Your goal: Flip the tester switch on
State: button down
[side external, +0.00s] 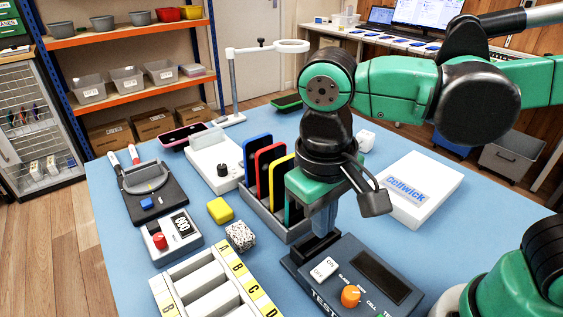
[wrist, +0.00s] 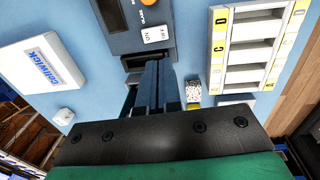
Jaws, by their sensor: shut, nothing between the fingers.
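The tester (side external: 390,300) is a dark grey box at the front of the blue table, with a dark display and an orange knob (side external: 350,296). Its white switch (side external: 324,269), marked ON, is at the box's left end; I cannot tell which way it is tipped. In the wrist view the switch (wrist: 156,35) lies just beyond my fingertips. My gripper (side external: 325,236) is shut and empty, pointing down at the tester's back edge, behind the switch. In the wrist view my gripper (wrist: 153,64) appears apart from the switch, but exact contact is hidden.
A lettered tray (side external: 215,285), a speckled cube (side external: 240,236) and a yellow block (side external: 220,210) are to the left. A white Cellwick box (side external: 425,187) lies at the right.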

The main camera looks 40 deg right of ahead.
aim_at(331, 263)
jog(key=shift+a+r, duration=0.15)
jog(key=shift+r, duration=0.95)
jog(key=shift+a+r, duration=0.15)
jog(key=shift+r, duration=0.9)
jog(key=shift+d+h, duration=0.3)
jog(key=shift+d, duration=0.45)
jog(key=f, duration=0.4)
jog(key=d+f, duration=0.1)
jog(key=f, duration=0.4)
jog(key=d+f, duration=0.1)
jog(key=f, duration=0.4)
